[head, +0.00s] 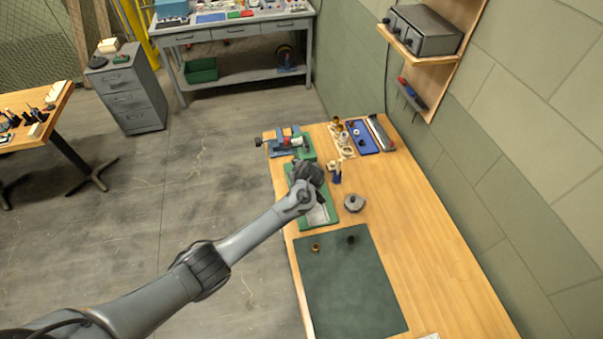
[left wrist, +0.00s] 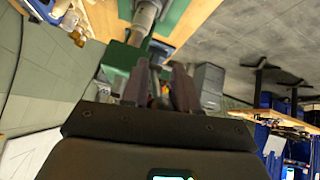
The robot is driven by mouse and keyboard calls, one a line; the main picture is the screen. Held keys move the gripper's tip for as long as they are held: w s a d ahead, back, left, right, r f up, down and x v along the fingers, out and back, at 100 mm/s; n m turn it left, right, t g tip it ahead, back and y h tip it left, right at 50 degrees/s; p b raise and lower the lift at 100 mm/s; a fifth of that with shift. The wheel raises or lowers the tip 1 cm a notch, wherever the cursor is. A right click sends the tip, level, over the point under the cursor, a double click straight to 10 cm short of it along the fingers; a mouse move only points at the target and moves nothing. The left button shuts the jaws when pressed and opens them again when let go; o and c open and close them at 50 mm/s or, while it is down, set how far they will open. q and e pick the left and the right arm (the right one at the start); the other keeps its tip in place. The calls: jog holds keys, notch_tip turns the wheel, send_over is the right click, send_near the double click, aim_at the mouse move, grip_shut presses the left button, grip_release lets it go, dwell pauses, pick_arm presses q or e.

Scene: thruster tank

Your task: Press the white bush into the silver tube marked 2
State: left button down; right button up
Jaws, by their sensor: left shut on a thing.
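My left gripper (head: 311,175) is over the left edge of the wooden bench, above a green tray (head: 300,223). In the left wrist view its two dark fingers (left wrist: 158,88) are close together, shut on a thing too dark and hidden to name. A silver cylinder (left wrist: 146,14) with a thinner grey part shows just beyond the fingers. I cannot read any mark on it. A pale plate (head: 318,215) lies in the tray, partly behind my arm. I cannot make out the white bush. My right gripper is not in view.
A blue vise with red and silver parts (head: 290,141) stands at the bench's far left corner. A blue tray (head: 362,138) and small parts lie at the far right. A round grey part (head: 354,203) stands near a dark green mat (head: 350,285) with two small parts.

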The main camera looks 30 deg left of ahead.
pick_arm(q)
jog(key=shift+s+a+f, duration=0.1)
jog(key=shift+s+f, duration=0.1)
jog(key=shift+f, duration=0.2)
jog(key=c, duration=0.9)
grip_release()
jog(key=shift+r, duration=0.1)
jog(key=p+v, duration=0.4)
jog(key=p, duration=0.2)
jog(key=shift+s+d+r, duration=0.1)
jog(key=shift+d+r, duration=0.05)
jog(key=shift+d, duration=0.15)
jog(key=p+v, duration=0.3)
jog(key=v, duration=0.5)
jog(key=shift+s+d+f, duration=0.3)
jog(key=shift+s+f, duration=0.05)
jog(key=shift+f, duration=0.05)
